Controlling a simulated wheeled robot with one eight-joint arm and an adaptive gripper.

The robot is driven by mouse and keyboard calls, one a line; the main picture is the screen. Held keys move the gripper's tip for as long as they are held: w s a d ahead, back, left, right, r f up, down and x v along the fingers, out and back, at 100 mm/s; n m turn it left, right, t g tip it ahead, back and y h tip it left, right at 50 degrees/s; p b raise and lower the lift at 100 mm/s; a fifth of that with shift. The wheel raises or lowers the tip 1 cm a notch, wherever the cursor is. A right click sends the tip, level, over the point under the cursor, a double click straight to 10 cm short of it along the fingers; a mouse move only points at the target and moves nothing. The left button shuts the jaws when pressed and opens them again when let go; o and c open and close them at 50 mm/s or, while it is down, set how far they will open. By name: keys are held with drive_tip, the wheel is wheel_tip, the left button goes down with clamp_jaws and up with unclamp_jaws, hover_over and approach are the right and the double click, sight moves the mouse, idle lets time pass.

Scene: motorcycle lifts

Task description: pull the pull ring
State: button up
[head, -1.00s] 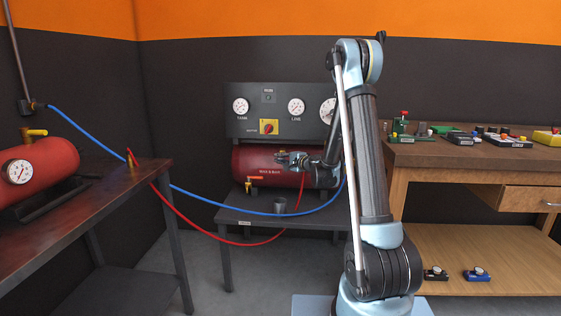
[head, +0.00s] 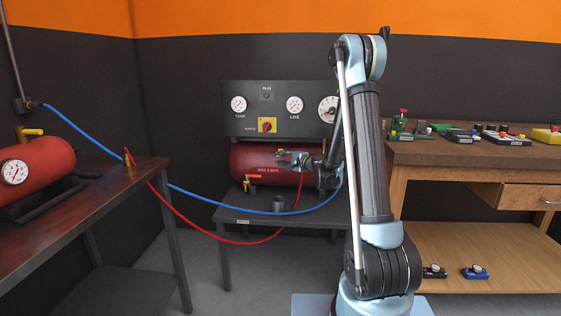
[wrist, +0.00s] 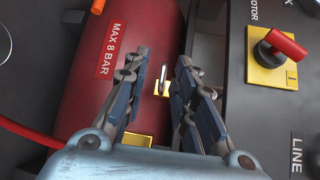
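In the head view my gripper (head: 284,157) is in front of the red tank (head: 245,162), and the ring is too small or hidden to make out.
A gauge panel (head: 255,92) with a red and yellow motor switch (head: 267,125) stands behind the tank. Blue (head: 215,203) and red hoses (head: 195,226) hang at left.

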drive_tip(key=v, duration=0.9)
drive_tip(key=shift+s+d, duration=0.25)
drive_tip(key=shift+s, duration=0.1)
drive_tip(key=shift+s, duration=0.1)
drive_tip(key=s+d+n+g+h, duration=0.2)
drive_tip(key=s+n+g, duration=0.15)
drive_tip(key=s, duration=0.65)
drive_tip(key=s+d+n+g+h, duration=0.2)
drive_tip(key=s+n, duration=0.2)
drive_tip(key=s, duration=0.5)
drive_tip(key=s+d+f+n+g+h, duration=0.1)
drive_tip(key=s+d+f+h, duration=0.1)
drive_tip(key=s+d, duration=0.3)
drive_tip(key=s+d+f+n+g+h, duration=0.1)
drive_tip(key=s+d, duration=0.4)
drive_tip(key=s, duration=0.6)
drive_tip(key=s+d+f+n+g+h, duration=0.1)
drive_tip(key=s+d+f+g+h, duration=0.1)
drive_tip(key=s, duration=0.7)
drive_tip(key=d+f+h, duration=0.1)
drive_tip(key=d+h, duration=0.1)
drive_tip(key=d, duration=0.1)
drive_tip(key=shift+d+f, duration=0.15)
drive_tip(key=shift+f, duration=0.1)
drive_tip(key=shift+n, duration=0.25)
